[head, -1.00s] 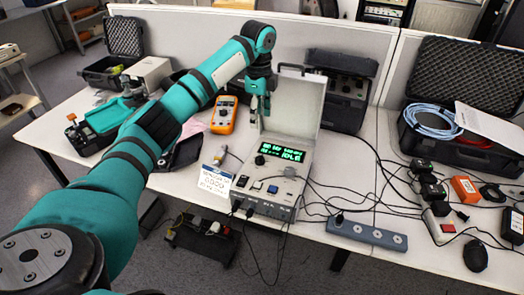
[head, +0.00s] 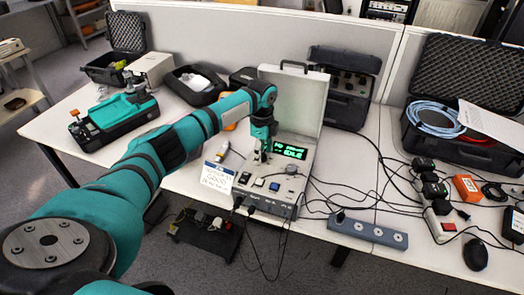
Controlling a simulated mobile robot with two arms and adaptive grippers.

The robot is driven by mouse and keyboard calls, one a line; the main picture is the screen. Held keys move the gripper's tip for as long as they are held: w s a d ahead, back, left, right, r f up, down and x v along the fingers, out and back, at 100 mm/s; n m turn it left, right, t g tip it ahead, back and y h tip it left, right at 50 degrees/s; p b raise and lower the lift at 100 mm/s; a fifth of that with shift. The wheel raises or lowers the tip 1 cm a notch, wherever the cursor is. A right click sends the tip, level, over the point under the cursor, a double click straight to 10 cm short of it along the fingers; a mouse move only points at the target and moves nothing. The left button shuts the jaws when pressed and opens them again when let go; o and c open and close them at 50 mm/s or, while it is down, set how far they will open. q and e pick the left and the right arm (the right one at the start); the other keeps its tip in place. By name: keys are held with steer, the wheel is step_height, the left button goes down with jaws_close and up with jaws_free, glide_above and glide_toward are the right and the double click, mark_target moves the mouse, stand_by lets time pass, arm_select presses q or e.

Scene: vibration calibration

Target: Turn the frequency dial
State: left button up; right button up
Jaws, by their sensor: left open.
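The calibrator is a light grey case (head: 277,207) with its lid (head: 292,100) standing open, on the white table. Its green display (head: 290,150) shows text that includes IDLE. My left gripper (head: 262,158) points down over the panel's left part, beside the display. It is open, with its fingertips around the spot of the black dial, which they mostly hide. I cannot tell whether the fingers touch the dial. My right gripper is not in view.
A white card (head: 217,177) stands left of the case. Cables run from the case to a grey power strip (head: 367,232) at the right. A dark case (head: 340,90) stands behind, and an open black case with blue cable (head: 432,117) lies at the far right.

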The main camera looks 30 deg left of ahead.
arm_select(q)
jaws_close()
steer(key=shift+r+n+p, duration=0.2)
steer(key=shift+n+p, duration=0.3)
steer(key=shift+p, duration=0.4)
steer(key=n+p, duration=0.7)
steer(key=shift+n, duration=0.4)
steer(key=n+p, duration=0.2)
steer(key=n, duration=0.1)
steer(key=shift+n, duration=0.3)
steer(key=n+p, duration=0.1)
steer(key=n, duration=0.2)
steer(key=shift+n+p, duration=0.3)
steer(key=n+p, duration=0.1)
steer(key=n, duration=0.2)
steer(key=shift+w+n, duration=0.1)
steer(key=shift+n, duration=0.2)
steer(key=shift+f+n+p, duration=0.1)
steer(key=shift+n+p, duration=0.4)
steer(key=shift+n, duration=1.6)
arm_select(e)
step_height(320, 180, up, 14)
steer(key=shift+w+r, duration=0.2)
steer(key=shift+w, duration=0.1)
